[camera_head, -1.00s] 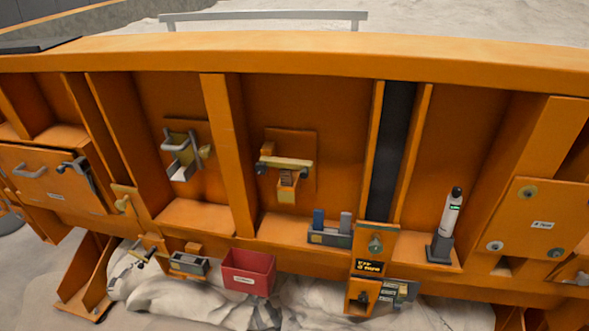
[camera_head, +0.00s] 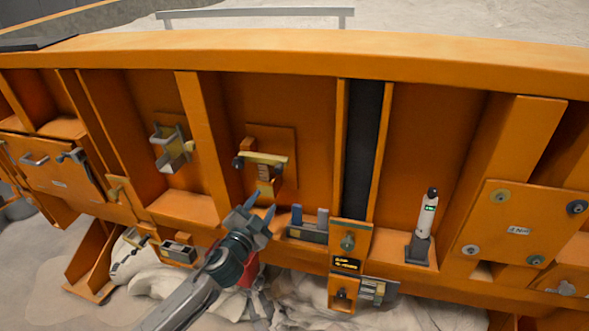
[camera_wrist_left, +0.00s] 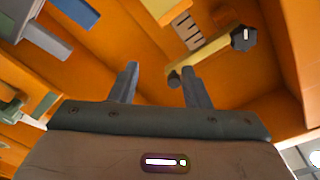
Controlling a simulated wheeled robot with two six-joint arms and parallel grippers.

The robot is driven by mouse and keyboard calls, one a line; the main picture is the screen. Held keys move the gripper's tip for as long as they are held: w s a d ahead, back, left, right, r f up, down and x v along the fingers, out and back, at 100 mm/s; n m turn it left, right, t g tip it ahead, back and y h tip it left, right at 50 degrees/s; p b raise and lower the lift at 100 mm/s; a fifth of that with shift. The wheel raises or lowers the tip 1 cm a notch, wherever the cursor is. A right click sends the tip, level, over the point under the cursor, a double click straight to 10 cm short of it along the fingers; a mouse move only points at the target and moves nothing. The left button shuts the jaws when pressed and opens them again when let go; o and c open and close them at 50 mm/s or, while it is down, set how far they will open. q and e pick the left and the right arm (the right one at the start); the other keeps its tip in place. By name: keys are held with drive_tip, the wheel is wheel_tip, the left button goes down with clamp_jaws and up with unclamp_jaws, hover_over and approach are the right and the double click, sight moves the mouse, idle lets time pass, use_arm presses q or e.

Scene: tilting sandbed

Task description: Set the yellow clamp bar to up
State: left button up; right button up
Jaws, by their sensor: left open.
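The yellow clamp bar (camera_head: 265,158) lies nearly level across an orange plate in a middle bay of the orange panel, with dark knobs at its ends. An orange tab with a pale label hangs below it. In the left wrist view the bar (camera_wrist_left: 212,50) shows at the upper right, beyond the right finger, with a dark knob at each end. My left gripper (camera_head: 261,204) is open and empty, just below the bar and apart from it. Its two fingers also show in the left wrist view (camera_wrist_left: 159,75). My right gripper is not in view.
A grey holder (camera_head: 307,234) with two upright blocks stands right of my gripper. A red bin (camera_head: 250,272) is mostly hidden behind my left arm. A grey bracket (camera_head: 171,148) is in the bay to the left. A white cylinder (camera_head: 426,212) stands farther right.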

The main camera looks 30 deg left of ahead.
use_arm(q)
drive_tip(key=t, duration=0.1)
approach(278, 172)
drive_tip(key=w+r, duration=0.1)
drive_tip(key=w, duration=0.1)
drive_tip(key=shift+m+h, duration=0.3)
drive_tip(key=p+x, duration=0.3)
drive_tip(key=x, duration=0.1)
drive_tip(key=p+x, duration=0.2)
drive_tip(key=x, duration=0.3)
drive_tip(key=shift+a+p, duration=0.25)
drive_tip(key=shift+p, duration=0.15)
drive_tip(key=shift+w+a, duration=0.15)
drive_tip(key=shift+w, duration=0.55)
drive_tip(key=shift+c, duration=0.4)
drive_tip(key=c, duration=0.7)
clamp_jaws()
